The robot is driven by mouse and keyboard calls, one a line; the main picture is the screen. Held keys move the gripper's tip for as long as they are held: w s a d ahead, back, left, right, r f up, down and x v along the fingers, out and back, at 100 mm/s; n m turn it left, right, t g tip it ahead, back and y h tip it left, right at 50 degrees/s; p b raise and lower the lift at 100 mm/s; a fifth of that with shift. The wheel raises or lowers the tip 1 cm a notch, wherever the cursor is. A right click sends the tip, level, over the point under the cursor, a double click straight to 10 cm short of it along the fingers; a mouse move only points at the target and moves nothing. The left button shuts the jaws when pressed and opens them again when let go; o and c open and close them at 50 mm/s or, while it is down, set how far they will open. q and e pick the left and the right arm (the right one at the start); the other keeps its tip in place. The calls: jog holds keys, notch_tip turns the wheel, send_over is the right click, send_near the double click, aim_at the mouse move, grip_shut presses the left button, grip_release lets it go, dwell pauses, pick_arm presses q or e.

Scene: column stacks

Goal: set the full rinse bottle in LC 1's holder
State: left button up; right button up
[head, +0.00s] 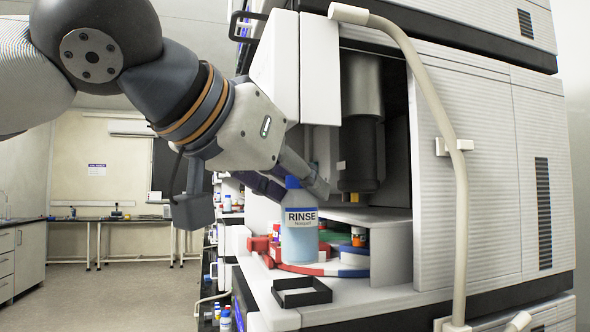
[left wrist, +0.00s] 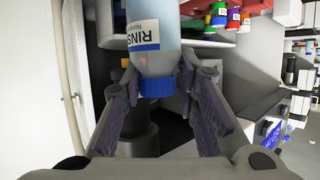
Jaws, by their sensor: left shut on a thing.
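The rinse bottle (head: 300,238) is upright, with pale blue liquid, a blue cap and a label reading RINSE. My left gripper (head: 296,187) is shut on it near the cap, coming in from the upper left. In the left wrist view the bottle (left wrist: 160,58) appears upside down, its blue cap between the fingers of my left gripper (left wrist: 157,84). A black open square holder (head: 301,298) sits on the white ledge just below and in front of the bottle's base. The base appears above the holder's back rim; I cannot tell the exact gap. My right gripper is out of view.
Behind the bottle is a round carousel (head: 350,271) with red, white and blue sections and small vials. The white instrument (head: 465,170) rises at right, with a pale tube (head: 462,200) in front. An open white door panel (head: 320,70) hangs above the gripper.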

aim_at(286, 209)
pick_arm(q)
jog(key=shift+f, duration=0.9)
jog(key=shift+f, duration=0.65)
jog(key=shift+f, duration=0.25)
dwell(0.4)
jog(key=o, duration=1)
jog(key=shift+c, duration=0.2)
